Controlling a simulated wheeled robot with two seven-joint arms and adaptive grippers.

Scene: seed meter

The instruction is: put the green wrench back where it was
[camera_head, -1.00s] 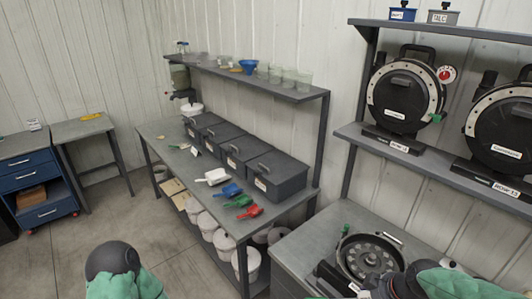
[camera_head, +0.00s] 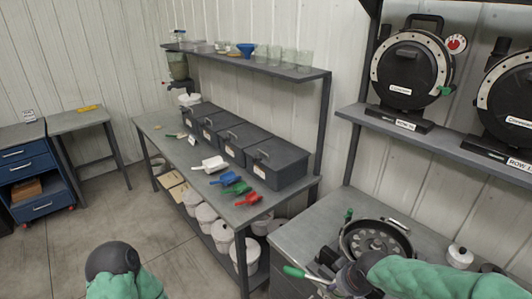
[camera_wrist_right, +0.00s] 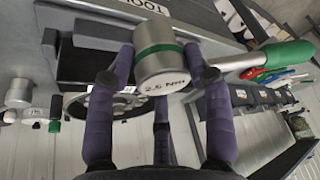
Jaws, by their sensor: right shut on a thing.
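The green wrench shows in the right wrist view as a silver cylindrical head (camera_wrist_right: 158,68) with a green band and "2.5 Nm" lettering, and a grey shaft with a green handle pointing right. In the head view its green handle (camera_head: 293,271) sticks out left of my right gripper (camera_head: 340,279). In the wrist view my right gripper (camera_wrist_right: 157,72) has purple fingers on both sides of the head and is shut on it. A grey surface with a partly visible "TOOL" label (camera_wrist_right: 135,5) lies beyond. My left arm shows at lower left, but its gripper fingers do not.
A round seed-plate unit (camera_head: 375,240) sits on the grey bench (camera_head: 315,222) just behind my right gripper. A white knobbed pot (camera_head: 459,257) stands to its right. Black meters (camera_head: 411,70) stand on the shelf above. Scoops and grey bins (camera_head: 275,165) occupy the left bench.

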